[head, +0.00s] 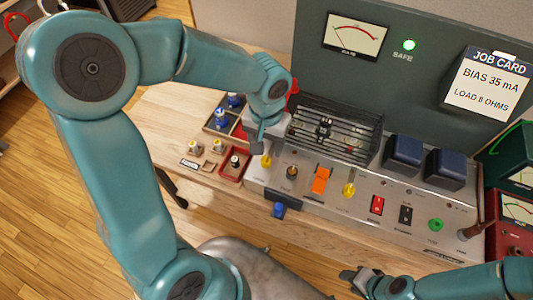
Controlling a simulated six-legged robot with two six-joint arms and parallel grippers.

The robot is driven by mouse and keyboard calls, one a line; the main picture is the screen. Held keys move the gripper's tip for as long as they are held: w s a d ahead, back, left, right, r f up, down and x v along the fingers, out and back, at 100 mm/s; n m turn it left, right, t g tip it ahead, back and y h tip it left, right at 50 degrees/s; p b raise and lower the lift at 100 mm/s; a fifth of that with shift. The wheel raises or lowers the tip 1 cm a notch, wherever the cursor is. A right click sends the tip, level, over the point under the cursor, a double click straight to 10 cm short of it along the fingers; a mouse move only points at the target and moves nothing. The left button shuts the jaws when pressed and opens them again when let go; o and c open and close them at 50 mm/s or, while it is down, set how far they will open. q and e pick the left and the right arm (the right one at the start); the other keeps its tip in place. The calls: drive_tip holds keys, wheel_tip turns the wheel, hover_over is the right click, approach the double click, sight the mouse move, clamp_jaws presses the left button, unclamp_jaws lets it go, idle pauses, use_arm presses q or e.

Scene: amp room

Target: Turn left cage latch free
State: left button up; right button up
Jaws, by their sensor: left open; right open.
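A black wire cage (345,128) stands on the silver amp chassis at the foot of the dark green panel. A yellow knob-like piece (266,161) sits at the cage's front left, and a similar yellow one (349,190) sits at its front right; they look like the left and right latches. My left gripper (258,138) is open, pointing down just above and behind the left yellow piece. The gripper hides the cage's left end, and I cannot tell whether it touches anything. My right gripper (356,280) is open and empty at the bottom, in front of the bench.
An orange switch (320,181), a red switch (377,205) and a green knob (436,225) line the chassis front. Two dark blue transformers (403,154) stand right of the cage. Small trays with parts (232,164) lie left. A job card (488,84) hangs at upper right.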

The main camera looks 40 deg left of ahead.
sight(266, 158)
use_arm(q)
wheel_tip(266, 158, down, 5)
drive_tip(key=shift+s, duration=0.15)
drive_tip(key=shift+f, duration=0.7)
drive_tip(key=c, duration=1.1)
